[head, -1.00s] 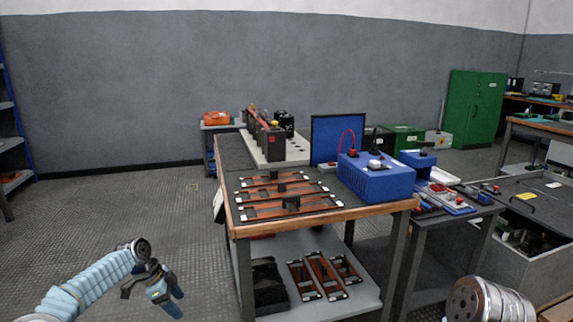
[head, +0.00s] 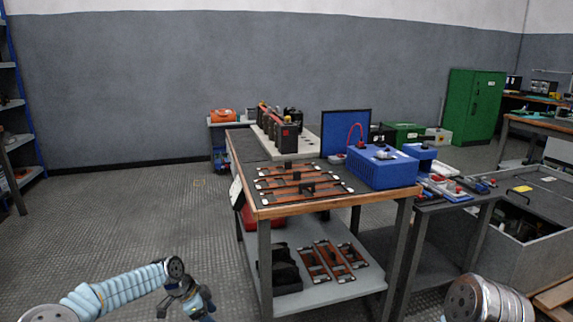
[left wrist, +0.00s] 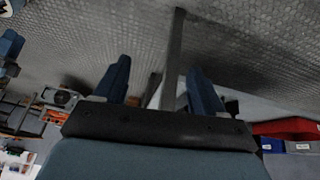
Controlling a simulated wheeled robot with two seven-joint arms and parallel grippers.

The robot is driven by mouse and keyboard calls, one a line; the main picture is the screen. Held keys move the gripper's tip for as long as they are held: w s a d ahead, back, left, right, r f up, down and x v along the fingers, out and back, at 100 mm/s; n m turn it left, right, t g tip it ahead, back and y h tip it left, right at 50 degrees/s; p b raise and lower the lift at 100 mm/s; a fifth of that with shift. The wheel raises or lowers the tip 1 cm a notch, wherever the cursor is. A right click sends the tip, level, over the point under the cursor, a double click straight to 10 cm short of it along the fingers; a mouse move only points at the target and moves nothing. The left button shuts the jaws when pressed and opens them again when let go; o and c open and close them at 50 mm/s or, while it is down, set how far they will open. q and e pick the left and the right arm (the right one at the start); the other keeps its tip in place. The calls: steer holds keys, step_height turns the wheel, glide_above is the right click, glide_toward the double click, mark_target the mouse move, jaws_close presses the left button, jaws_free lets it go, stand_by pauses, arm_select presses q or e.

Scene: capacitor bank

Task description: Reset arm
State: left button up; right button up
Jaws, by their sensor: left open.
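My left arm comes in from the lower left in the head view, bent over bare floor. Its gripper (head: 182,308) hangs low, left of the workbench (head: 275,212) and apart from it. In the left wrist view the two blue fingers (left wrist: 155,90) stand well apart with nothing held between them. Only a rounded metal part of my right arm (head: 485,300) shows at the lower right of the head view. My right gripper is out of view.
The bench carries copper bars (head: 300,182), a blue box (head: 381,168) and a capacitor row (head: 285,130). A lower shelf (head: 335,290) holds more bars. A side table with tools and a grey bin (head: 530,240) stand right. Floor (head: 110,220) on the left is clear.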

arm_select(q)
steer(key=s+d+f+n+h+p, duration=0.1)
steer(key=s+d+f+n, duration=0.2)
steer(key=s+d+f, duration=0.35)
steer(key=s+d+f+n, duration=0.3)
steer(key=s+d+n, duration=0.1)
steer(key=s+d, duration=0.55)
steer(key=s+a+n, duration=0.1)
steer(key=s+n, duration=0.2)
steer(key=s, duration=0.2)
steer(key=s+a+f+n+y, duration=0.1)
steer(key=s+a+n, duration=0.1)
steer(key=s, duration=0.4)
steer(key=s+a+f+n+y+p, duration=0.1)
steer(key=s+a+n, duration=0.1)
steer(key=s, duration=0.4)
steer(key=shift+s+a+f+n, duration=0.15)
steer(key=shift+a+f+n, duration=0.1)
steer(key=shift+n, duration=0.55)
